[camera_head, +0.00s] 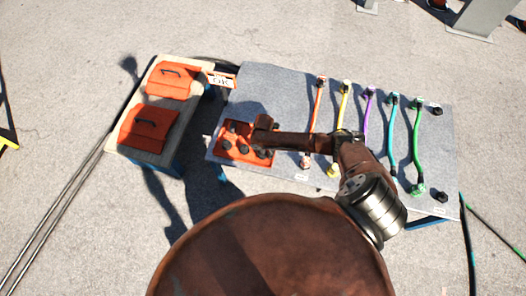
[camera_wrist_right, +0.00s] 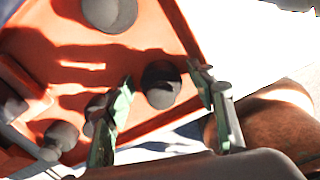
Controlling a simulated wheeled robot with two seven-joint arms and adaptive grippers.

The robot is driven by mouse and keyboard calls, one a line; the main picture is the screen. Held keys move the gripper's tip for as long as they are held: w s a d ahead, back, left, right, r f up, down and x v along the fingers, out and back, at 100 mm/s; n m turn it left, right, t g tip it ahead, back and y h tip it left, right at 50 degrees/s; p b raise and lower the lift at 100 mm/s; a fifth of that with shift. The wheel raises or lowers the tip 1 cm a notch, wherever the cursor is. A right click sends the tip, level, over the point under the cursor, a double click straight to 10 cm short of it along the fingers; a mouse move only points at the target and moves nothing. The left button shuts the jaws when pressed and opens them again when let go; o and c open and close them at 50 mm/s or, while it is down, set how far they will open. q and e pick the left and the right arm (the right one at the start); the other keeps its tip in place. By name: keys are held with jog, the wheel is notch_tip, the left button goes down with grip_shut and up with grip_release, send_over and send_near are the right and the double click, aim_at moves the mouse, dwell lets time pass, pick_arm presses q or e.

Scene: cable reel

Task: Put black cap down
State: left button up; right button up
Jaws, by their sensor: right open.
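Several black caps sit in an orange tray (camera_head: 221,151) at the left end of the grey table in the head view. My right gripper (camera_wrist_right: 160,72) is open over the tray. In the right wrist view a dark round cap (camera_wrist_right: 162,85) sits on the tray floor between the two green-grey fingers, with no clear contact visible. Another cap (camera_wrist_right: 108,14) lies beyond it, and more lie at the left. In the head view my right arm hides the tray's right side and the fingers. My left gripper is not in view.
On the grey table (camera_head: 275,85), orange, yellow, purple, cyan and green cables (camera_head: 416,145) run side by side. A side table (camera_head: 150,98) at the left holds two orange boxes (camera_head: 150,128). The far left table area is clear.

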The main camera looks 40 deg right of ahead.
notch_tip(320, 180, up, 11)
jog(key=p, duration=0.3)
jog(key=shift+f, duration=0.1)
jog(key=shift+r, duration=0.8)
